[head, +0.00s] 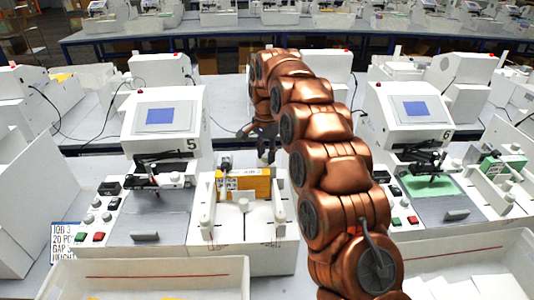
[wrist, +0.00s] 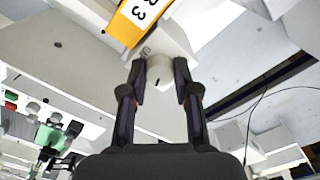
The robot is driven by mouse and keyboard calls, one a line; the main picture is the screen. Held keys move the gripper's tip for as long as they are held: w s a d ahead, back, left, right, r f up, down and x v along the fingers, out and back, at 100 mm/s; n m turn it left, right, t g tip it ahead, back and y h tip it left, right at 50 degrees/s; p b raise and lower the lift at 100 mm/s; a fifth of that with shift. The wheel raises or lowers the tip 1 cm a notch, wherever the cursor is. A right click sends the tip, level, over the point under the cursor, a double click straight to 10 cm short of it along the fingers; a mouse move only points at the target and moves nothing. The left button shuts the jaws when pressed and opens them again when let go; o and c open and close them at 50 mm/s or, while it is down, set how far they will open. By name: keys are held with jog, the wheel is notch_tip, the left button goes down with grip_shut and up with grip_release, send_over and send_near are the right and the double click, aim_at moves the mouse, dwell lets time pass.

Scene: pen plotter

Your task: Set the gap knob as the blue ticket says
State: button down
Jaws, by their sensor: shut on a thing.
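The blue-edged ticket (head: 64,242) stands at the left of machine 5 in the head view. Its lines seem to read JOB, 20 PC, GAP and HEIGHT, but they are partly cut off and the values are unclear. In the wrist view a pale round knob (wrist: 160,72) sits between the fingertips of my gripper (wrist: 160,82), which is shut on it. A small dark mark shows on the knob's face. An orange block with black digits (wrist: 135,20) is just beyond it. In the head view my gripper (head: 266,150) is behind the orange block (head: 250,184), and the knob is hidden.
Machine 5 (head: 165,118), with a blue screen, stands left of my arm, and machine 6 (head: 410,110) stands right. A white guide unit (head: 205,215) holds the orange block. A white bin (head: 150,268) is in front. Black cables (head: 60,118) run across the bench behind.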

jog(key=shift+f+n+b, duration=0.1)
jog(key=shift+n+b, duration=0.2)
jog(key=shift+b, duration=0.15)
jog(key=n+b, duration=0.2)
jog(key=shift+f+n, duration=0.1)
jog(key=shift+n, duration=0.3)
jog(key=n+b, duration=0.3)
jog(key=n, duration=0.2)
jog(key=shift+r+n, duration=0.2)
jog(key=shift+n, duration=0.2)
jog(key=c, duration=0.9)
grip_release()
jog(key=shift+o, duration=0.2)
